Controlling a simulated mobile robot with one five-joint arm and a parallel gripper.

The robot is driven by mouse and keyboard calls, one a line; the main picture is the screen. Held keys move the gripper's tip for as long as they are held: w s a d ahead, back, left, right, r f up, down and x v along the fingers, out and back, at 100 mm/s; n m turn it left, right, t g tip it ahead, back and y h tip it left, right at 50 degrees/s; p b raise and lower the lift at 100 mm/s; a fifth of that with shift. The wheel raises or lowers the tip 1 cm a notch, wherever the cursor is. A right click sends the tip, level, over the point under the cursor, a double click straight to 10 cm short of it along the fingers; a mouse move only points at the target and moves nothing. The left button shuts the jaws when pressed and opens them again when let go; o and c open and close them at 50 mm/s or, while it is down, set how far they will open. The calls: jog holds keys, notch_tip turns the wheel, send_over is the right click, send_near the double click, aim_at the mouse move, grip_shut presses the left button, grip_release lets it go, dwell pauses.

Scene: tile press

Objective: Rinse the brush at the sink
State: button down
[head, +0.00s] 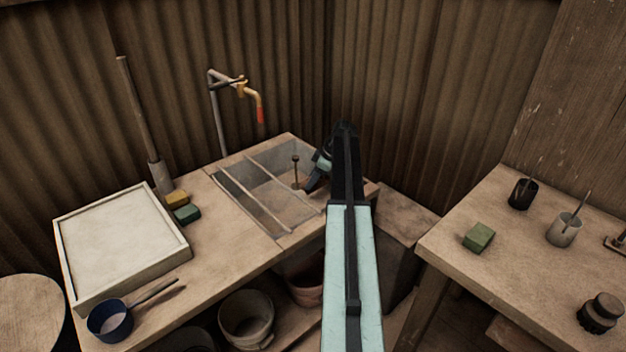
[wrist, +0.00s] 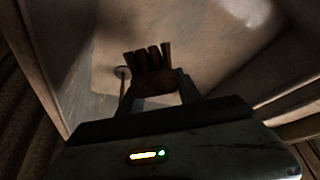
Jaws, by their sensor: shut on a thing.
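The grey stone sink (head: 227,190) is set into the left bench, with thin rails across it. The tap (head: 242,88) stands behind it, a brass spout with a red tip ending above the back of the basin. My gripper (head: 311,183) reaches over the right side of the sink. In the wrist view my gripper (wrist: 155,97) is shut on the brush (wrist: 152,62), a brown piece with dark clumps pointing into the basin. The brush is hidden in the head view. No running water shows.
An upright rod with a round knob (head: 296,160) stands in the sink near my gripper. Yellow (head: 176,198) and green (head: 187,214) blocks, a white tray (head: 183,257) and a blue pan (head: 110,318) lie left. The right bench (head: 500,260) holds pots and a green block.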

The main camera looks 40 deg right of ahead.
notch_tip(320, 180, down, 9)
jog(key=b, duration=0.8)
jog(key=shift+r, duration=0.1)
jog(key=shift+r, duration=0.15)
dwell(2.0)
jog(key=shift+r+p, duration=0.35)
jog(key=shift+p, duration=0.2)
notch_tip(320, 180, up, 21)
jog(key=p, duration=2.1)
jog(key=shift+r, duration=0.15)
dwell(0.8)
